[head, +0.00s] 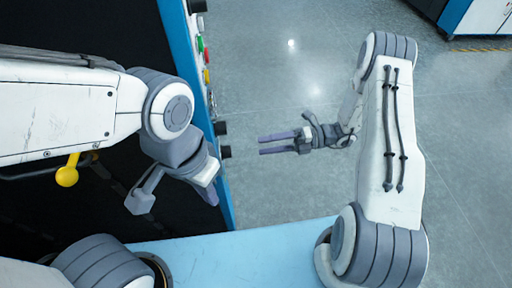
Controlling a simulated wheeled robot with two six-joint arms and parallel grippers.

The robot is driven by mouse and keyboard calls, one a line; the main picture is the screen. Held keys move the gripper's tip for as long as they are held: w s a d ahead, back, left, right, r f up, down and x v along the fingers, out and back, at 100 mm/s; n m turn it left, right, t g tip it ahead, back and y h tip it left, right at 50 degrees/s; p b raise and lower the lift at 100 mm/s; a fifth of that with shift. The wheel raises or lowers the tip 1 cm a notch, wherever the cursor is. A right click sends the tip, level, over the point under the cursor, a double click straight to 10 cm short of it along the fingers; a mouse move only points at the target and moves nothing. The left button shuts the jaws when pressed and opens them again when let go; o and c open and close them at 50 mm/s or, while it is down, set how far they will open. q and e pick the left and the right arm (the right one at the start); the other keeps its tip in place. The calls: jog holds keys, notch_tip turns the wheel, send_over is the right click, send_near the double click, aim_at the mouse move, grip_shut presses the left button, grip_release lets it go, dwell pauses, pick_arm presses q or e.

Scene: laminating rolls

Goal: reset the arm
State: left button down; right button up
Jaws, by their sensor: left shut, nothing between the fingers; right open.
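My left arm comes in from the left above a black machine surface (75,215). My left gripper (208,193) points down near the machine's blue edge. Its purple fingers are together with nothing between them, though the wrist partly hides them. My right arm stands at the right. My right gripper (262,144) reaches left over the grey floor (290,190), with its two purple fingers apart and empty.
A blue side frame (182,45) carries coloured buttons (204,60) and black knobs (223,128). A yellow-ended lever (67,175) shows under my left arm. A blue and white cabinet (480,18) stands at the far right. Open floor lies around my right gripper.

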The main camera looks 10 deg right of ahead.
jog(key=shift+d, duration=0.15)
dwell(0.3)
jog(key=s+a+r+n+g+h, duration=0.75)
jog(key=s+n, duration=0.25)
jog(key=n, duration=0.6)
jog(key=s+r+n+t+h, duration=0.3)
jog(key=s+r+n+h, duration=0.1)
jog(key=n, duration=0.9)
jog(key=s+d+r+n+t+h, duration=0.1)
jog(key=s+r+n+t+h, duration=0.3)
jog(key=n, duration=0.8)
jog(key=s, duration=0.2)
jog(key=shift+s+d+n+h, duration=0.25)
jog(key=shift+s+n+h, duration=0.1)
jog(key=shift+n, duration=0.05)
